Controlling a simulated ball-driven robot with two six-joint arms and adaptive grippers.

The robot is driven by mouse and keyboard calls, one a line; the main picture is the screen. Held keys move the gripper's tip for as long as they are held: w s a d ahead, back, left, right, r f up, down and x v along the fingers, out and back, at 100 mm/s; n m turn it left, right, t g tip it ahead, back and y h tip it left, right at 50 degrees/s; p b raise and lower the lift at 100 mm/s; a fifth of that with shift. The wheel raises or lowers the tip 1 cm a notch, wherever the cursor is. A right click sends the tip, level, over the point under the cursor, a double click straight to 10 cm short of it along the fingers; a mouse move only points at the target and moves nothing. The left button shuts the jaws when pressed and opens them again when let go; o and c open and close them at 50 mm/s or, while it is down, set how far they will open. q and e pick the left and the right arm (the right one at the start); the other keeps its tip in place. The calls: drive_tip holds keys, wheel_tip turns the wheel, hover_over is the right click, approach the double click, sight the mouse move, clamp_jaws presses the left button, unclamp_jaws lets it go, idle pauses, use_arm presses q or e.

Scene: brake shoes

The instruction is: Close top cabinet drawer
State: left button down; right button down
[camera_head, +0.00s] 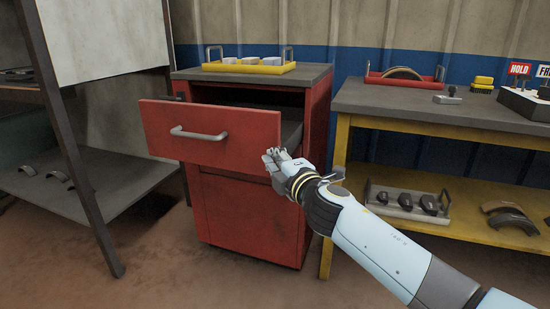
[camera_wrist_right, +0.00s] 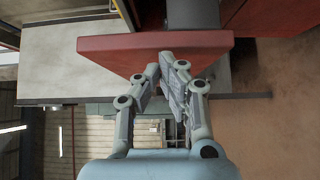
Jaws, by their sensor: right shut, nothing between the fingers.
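The red cabinet (camera_head: 240,215) stands in the middle of the head view. Its top drawer (camera_head: 205,134) is pulled out, with a grey bar handle (camera_head: 198,134) on its red front. My right gripper (camera_head: 274,158) is at the lower right corner of the drawer front, shut and empty. In the right wrist view the shut fingertips (camera_wrist_right: 166,60) are close to the red drawer front (camera_wrist_right: 150,48); I cannot tell whether they touch it. My left gripper is not in view.
A yellow tray (camera_head: 250,67) with several pieces sits on the cabinet top. A yellow-framed workbench (camera_head: 440,110) stands close at the right, with trays and brake parts. A dark metal rack (camera_head: 85,160) stands at the left. The floor in front is clear.

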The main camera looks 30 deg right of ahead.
sight(298, 130)
drive_tip(key=shift+d, duration=0.1)
idle(0.3)
